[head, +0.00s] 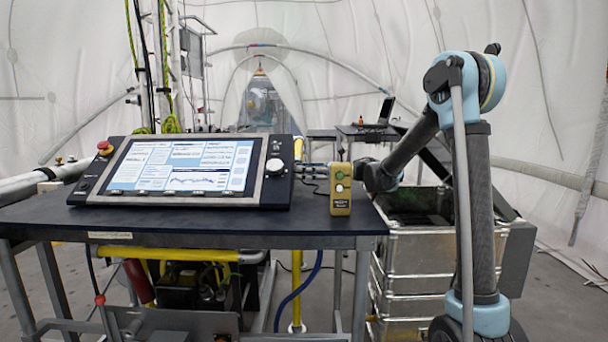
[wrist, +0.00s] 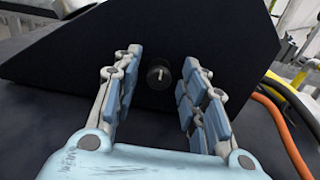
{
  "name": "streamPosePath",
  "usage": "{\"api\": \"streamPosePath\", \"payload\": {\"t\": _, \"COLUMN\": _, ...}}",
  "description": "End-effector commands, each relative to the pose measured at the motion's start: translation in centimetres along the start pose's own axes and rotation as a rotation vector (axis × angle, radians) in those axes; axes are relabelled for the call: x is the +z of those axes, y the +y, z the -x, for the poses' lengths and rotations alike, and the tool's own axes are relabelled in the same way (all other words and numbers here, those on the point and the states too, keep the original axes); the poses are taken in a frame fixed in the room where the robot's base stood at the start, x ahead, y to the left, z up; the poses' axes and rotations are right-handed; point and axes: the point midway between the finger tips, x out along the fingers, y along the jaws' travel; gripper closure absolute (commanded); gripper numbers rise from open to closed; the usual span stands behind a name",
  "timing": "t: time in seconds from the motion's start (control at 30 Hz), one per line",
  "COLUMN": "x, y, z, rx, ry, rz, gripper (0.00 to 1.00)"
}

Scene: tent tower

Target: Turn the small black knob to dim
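The small black knob (wrist: 158,74) sits on the dark side face of the console (wrist: 100,50) in the wrist view. It is a short round cylinder standing out from that face. My gripper (wrist: 160,62) is open, with its padded fingers on either side of the knob and a gap on both sides. The fingers do not visibly touch it. In the head view my gripper (head: 312,168) reaches in from the right to the right side of the console (head: 180,170), partly behind a yellow handheld device. The black knob cannot be made out in the head view.
The yellow device (head: 340,188) stands upright on the dark table (head: 230,222), close to my gripper. A large white knob (head: 275,166) and a red button (head: 105,147) are on the console's top. Metal crates (head: 415,262) stand right of the table. Orange cables (wrist: 285,120) run at right in the wrist view.

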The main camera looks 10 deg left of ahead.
Motion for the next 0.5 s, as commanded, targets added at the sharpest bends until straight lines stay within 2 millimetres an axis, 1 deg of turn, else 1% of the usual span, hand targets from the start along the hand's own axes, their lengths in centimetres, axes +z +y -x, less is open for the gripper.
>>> {"api": "streamPosePath", "payload": {"t": 0.07, "x": 0.0, "y": -0.01, "z": 0.02, "rx": 0.0, "ry": 0.0, "rz": 0.0, "gripper": 0.61}}
{"api": "streamPosePath", "payload": {"t": 0.1, "x": 0.0, "y": -0.01, "z": 0.03, "rx": 0.0, "ry": 0.0, "rz": 0.0, "gripper": 0.63}}
{"api": "streamPosePath", "payload": {"t": 0.27, "x": 0.0, "y": 0.0, "z": 0.04, "rx": 0.0, "ry": 0.0, "rz": 0.0, "gripper": 0.99}}
{"api": "streamPosePath", "payload": {"t": 0.5, "x": 0.02, "y": -0.04, "z": 0.05, "rx": -0.001, "ry": 0.0, "rz": -0.005, "gripper": 1.0}}
